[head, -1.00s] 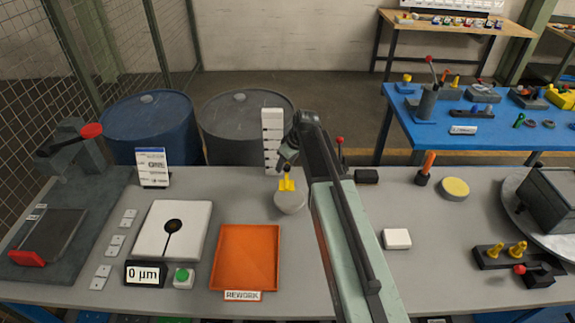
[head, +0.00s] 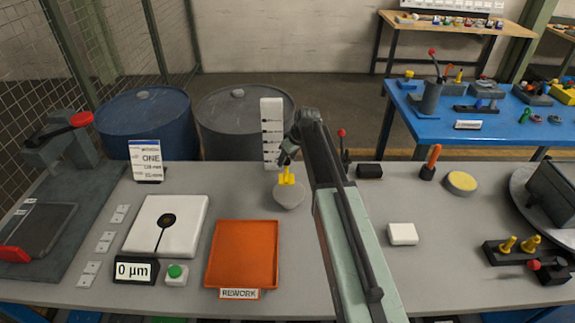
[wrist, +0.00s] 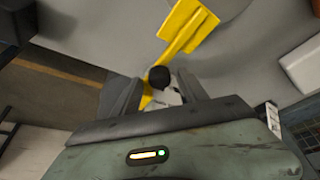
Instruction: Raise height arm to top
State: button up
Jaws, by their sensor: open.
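A white upright post with black scale marks (head: 271,133) stands at the back edge of the bench. In front of it a yellow forked piece (head: 287,176) sits above a round grey base (head: 289,194); I take this to be the height arm. My gripper (head: 287,158) is just above the yellow piece in the head view, jaws open. In the wrist view the yellow piece (wrist: 188,27) reaches toward my gripper (wrist: 158,88), and a black round knob (wrist: 159,76) shows between the fingers. I cannot tell whether the fingers touch it.
An orange rework tray (head: 243,253), a white plate (head: 165,225) and a 0 µm display (head: 134,270) lie to the left. A white block (head: 402,234) and a yellow-topped disc (head: 461,182) lie to the right. Two drums (head: 148,122) stand behind the bench.

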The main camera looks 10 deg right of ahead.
grip_shut()
dwell(1.4)
